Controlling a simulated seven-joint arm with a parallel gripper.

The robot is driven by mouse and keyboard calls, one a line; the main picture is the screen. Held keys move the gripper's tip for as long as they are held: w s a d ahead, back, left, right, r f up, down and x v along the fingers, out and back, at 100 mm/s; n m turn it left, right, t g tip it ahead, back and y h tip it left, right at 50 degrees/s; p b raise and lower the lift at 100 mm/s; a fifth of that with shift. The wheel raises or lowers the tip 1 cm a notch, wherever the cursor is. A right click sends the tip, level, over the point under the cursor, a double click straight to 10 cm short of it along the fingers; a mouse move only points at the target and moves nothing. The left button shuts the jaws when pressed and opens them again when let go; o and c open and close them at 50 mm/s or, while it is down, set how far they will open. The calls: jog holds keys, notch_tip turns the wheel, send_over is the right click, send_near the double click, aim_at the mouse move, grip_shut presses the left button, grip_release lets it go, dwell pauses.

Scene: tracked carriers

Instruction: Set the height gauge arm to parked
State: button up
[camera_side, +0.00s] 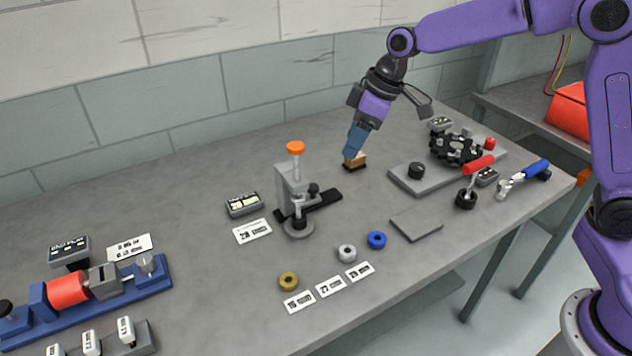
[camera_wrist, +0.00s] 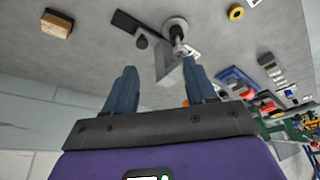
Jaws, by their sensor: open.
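The height gauge (camera_side: 286,185) stands upright on the table in the middle of the side view. It has a grey column, an orange knob (camera_side: 295,148) on top, a dark bar at its base and a round grey foot. A small dark knob (camera_side: 313,188) sits on its right side. My gripper (camera_side: 353,153) is to the right of and behind the gauge, pointing down, clear of it. In the wrist view my gripper (camera_wrist: 163,75) is open and empty, with the gauge (camera_wrist: 168,66) showing beyond and between the fingers. The gauge arm's exact setting is hard to tell.
A brown block with a black underside (camera_side: 355,161) lies near my fingertips in the side view. A small display box (camera_side: 243,204) and label card (camera_side: 252,231) stand left of the gauge. Rings (camera_side: 288,281) lie in front. A grey fixture plate (camera_side: 405,182) is at right.

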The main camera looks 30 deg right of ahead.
send_near(314, 186)
jog(key=shift+t, duration=0.3)
jog(key=x, duration=0.8)
jog(key=shift+s+a+f, duration=0.1)
jog(key=shift+s+f, duration=0.15)
jog(key=shift+f, duration=0.05)
grip_shut()
jog(key=d, duration=1.1)
jog(key=shift+d, duration=0.35)
